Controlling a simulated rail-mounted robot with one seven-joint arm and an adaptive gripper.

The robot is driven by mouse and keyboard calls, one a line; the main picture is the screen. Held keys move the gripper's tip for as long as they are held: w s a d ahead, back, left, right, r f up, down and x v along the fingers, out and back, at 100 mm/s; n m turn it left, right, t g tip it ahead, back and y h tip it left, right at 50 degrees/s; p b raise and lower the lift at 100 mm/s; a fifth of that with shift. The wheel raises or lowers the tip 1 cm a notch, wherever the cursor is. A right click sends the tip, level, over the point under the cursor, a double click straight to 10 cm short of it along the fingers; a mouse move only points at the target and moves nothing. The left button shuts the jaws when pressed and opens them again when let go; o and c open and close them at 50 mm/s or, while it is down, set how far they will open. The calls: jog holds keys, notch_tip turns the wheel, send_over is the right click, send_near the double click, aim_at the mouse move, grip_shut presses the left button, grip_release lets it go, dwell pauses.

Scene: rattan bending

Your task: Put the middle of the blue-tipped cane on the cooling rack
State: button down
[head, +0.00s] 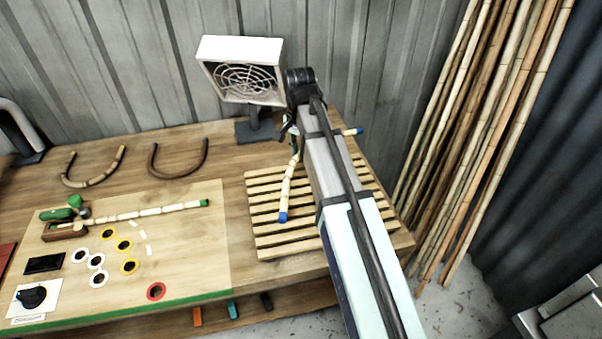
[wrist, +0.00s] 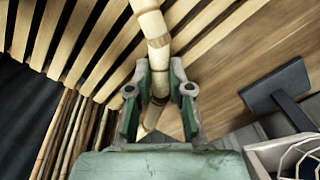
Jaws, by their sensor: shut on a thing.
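The blue-tipped cane (head: 287,187) is pale, jointed and bent. One blue end is over the slatted wooden cooling rack (head: 262,212); another blue tip (head: 352,131) shows past the right side of my arm. My arm hides the stretch between. In the wrist view, the cane (wrist: 152,25) runs between the green fingers of my gripper (wrist: 160,90), which is shut on it. The rack slats (wrist: 60,35) lie behind it. My gripper is mostly hidden in the head view, near the rack's back edge. I cannot tell whether the cane touches the slats.
A white fan heater (head: 240,70) stands behind the rack; its dark base (wrist: 275,85) is right in the wrist view. A green-tipped cane (head: 150,212) lies on the work board (head: 190,270) at left. Two bent canes (head: 95,178) (head: 180,172) lie behind it. Tall poles (head: 480,130) lean at right.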

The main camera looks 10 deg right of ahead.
aim_at(300, 182)
jog(key=shift+f+p, duration=0.95)
jog(key=shift+f, duration=4.2)
jog(key=shift+f, duration=0.1)
jog(key=c, duration=1.1)
grip_release()
jog(key=shift+o, duration=0.2)
notch_tip(300, 182, up, 12)
jog(key=shift+r+b, duration=0.15)
jog(key=shift+b, duration=1.05)
